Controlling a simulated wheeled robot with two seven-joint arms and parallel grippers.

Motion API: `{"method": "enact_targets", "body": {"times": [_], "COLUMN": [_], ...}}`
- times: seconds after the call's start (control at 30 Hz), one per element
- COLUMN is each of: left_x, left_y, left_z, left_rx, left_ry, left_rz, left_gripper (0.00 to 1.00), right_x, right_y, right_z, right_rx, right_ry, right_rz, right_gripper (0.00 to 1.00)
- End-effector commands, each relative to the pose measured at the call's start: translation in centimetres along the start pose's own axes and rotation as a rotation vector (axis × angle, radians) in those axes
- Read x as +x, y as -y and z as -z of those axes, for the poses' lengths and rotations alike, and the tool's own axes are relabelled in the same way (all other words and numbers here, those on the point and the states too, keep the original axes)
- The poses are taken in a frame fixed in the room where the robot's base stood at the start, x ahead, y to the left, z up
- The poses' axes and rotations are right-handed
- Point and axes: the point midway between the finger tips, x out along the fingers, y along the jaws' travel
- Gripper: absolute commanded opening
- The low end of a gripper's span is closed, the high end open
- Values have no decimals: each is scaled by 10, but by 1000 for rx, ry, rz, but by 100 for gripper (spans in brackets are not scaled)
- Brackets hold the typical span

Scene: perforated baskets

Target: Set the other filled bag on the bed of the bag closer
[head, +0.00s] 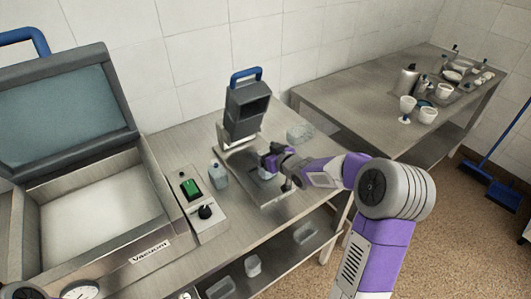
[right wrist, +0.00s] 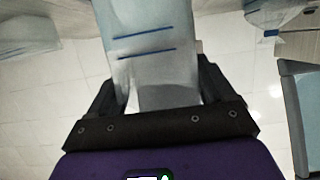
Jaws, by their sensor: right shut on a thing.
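The bag closer (head: 247,105) is a small grey machine with a blue handle, its head raised, in the middle of the steel table in the head view. Its flat metal bed (head: 262,188) extends toward the front. My right gripper (head: 270,162) is over this bed. In the right wrist view it is shut on a clear bag (right wrist: 148,50) with two blue lines. In the head view my gripper largely hides that bag, so I cannot tell whether it touches the bed. Another clear bag (head: 218,175) stands left of the bed. My left gripper is not in view.
A large vacuum machine (head: 145,250) with its lid open fills the left. A control box (head: 192,190) with a green switch is beside it. A clear container or bag (head: 300,133) lies right of the closer. A second table (head: 350,95) holds cups and bottles.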

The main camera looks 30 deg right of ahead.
Motion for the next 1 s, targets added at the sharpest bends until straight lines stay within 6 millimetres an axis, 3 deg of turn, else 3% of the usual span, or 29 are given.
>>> {"method": "enact_targets", "body": {"times": [0.17, 0.2, 0.3, 0.63, 1.0], "left_x": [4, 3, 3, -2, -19], "left_y": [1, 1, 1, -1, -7], "left_z": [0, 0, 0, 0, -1], "left_rx": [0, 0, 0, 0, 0], "left_ry": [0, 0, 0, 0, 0], "left_rz": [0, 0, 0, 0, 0], "left_gripper": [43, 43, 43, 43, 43], "right_x": [2, 1, 1, -2, -78], "right_y": [0, 0, 0, 0, -2], "right_z": [-4, -4, -4, 2, 3], "right_rx": [0, 0, 0, 0, 1], "right_ry": [-2, 0, 0, 0, 1], "right_rz": [0, 0, 0, -1, -5], "right_gripper": [29, 87, 100, 100, 100]}}
